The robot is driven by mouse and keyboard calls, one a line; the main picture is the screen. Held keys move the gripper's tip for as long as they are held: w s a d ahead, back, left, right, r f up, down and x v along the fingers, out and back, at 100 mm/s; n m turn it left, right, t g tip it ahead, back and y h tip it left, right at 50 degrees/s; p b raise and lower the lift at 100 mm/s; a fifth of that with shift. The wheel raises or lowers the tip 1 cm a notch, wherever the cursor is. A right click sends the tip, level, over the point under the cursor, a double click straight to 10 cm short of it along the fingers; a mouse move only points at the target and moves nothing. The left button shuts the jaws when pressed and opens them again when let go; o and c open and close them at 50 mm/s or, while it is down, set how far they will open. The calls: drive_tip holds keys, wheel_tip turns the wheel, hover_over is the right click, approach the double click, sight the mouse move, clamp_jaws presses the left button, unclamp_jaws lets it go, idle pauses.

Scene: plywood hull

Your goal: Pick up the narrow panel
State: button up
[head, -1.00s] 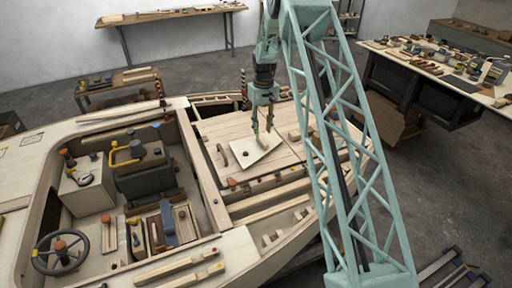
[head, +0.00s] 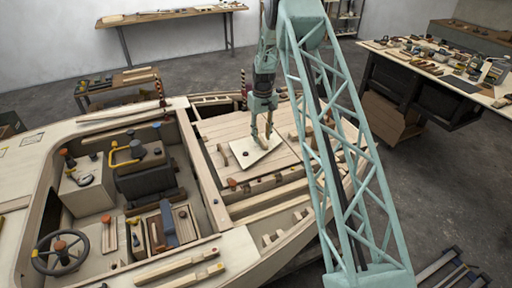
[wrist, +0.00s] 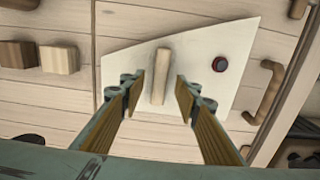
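A pale, angular panel, which I take to be the narrow panel, lies on the plank deck in the head view (head: 246,153) and in the wrist view (wrist: 215,50). My gripper (wrist: 158,80) is open, with one finger on each side of the handle and a gap on both sides. In the head view, my gripper (head: 262,138) is right over the panel and its fingertips hide part of it. The wrist view does not show how far the fingertips are above the panel.
Two wooden blocks (wrist: 42,57) stand left of the panel. A curved wooden handle (wrist: 265,92) is fixed to the deck on the right. A beam of the hull (head: 265,193) runs in front of the panel. A cluttered workbench (head: 440,65) stands at the right.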

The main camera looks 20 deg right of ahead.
drive_tip(key=shift+f, duration=0.55)
drive_tip(key=shift+f, duration=0.25)
idle(0.8)
clamp_jaws()
idle(0.3)
